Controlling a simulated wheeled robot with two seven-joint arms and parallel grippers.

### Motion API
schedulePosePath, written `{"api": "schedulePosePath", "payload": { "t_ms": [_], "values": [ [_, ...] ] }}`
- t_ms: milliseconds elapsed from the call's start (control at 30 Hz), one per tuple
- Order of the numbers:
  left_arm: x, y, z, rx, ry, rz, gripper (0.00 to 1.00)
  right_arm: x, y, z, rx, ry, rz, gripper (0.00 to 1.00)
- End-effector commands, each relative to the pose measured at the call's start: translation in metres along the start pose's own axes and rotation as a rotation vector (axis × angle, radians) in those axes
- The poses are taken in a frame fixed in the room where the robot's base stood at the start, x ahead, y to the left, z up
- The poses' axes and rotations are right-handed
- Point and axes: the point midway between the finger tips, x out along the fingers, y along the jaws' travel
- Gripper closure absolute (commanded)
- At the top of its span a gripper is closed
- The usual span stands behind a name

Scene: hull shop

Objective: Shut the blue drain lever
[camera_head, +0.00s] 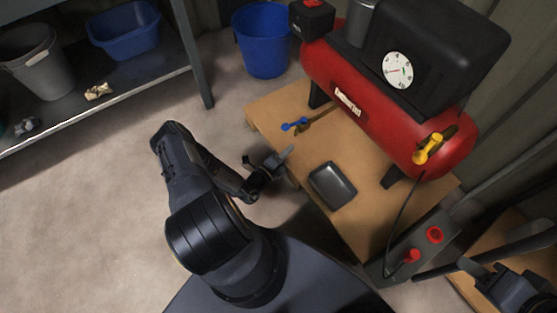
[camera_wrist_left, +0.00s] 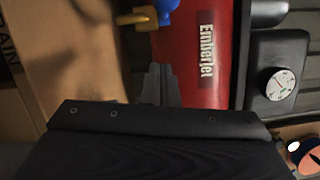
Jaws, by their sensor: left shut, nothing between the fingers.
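The blue drain lever (camera_head: 295,125) sits on a brass valve (camera_head: 304,128) low beside the red compressor tank (camera_head: 345,75), above the wooden bench top. Its handle points left, at an angle to the pipe. In the left wrist view, part of the blue lever (camera_wrist_left: 166,8) and the brass valve (camera_wrist_left: 138,19) show at the top edge. My left gripper (camera_head: 287,153) is shut and empty, at the near left edge of the bench, apart from the lever. Its fingertips (camera_wrist_left: 160,72) point toward the valve. Part of my right gripper (camera_head: 492,277) shows at the lower right; its finger opening is unclear.
A yellow lever (camera_head: 430,148) is on the tank's right end. A control box with a red knob (camera_head: 435,235) stands at the near right. A blue bin (camera_head: 263,40) stands behind the bench.

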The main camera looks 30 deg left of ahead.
Motion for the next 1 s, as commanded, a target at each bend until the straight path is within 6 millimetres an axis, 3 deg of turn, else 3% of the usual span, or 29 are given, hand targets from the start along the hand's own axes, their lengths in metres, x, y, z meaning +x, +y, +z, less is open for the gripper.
{"api": "schedulePosePath", "payload": {
  "t_ms": [133, 200, 400, 1000],
  "values": [
    [0.029, 0.002, 0.002, 0.004, 0.001, -0.003, 1.00, 0.010, 0.004, 0.005, 0.000, 0.000, 0.000, 0.64],
    [0.030, 0.002, 0.017, 0.006, -0.001, -0.001, 1.00, 0.013, 0.006, 0.007, 0.000, 0.000, 0.000, 0.64],
    [0.034, 0.001, 0.035, 0.002, 0.000, 0.000, 1.00, 0.018, 0.008, 0.009, 0.000, 0.000, 0.000, 0.64],
    [0.027, 0.000, 0.042, 0.001, 0.000, 0.000, 1.00, 0.017, 0.008, 0.009, 0.000, 0.000, 0.000, 0.64]
  ]
}}
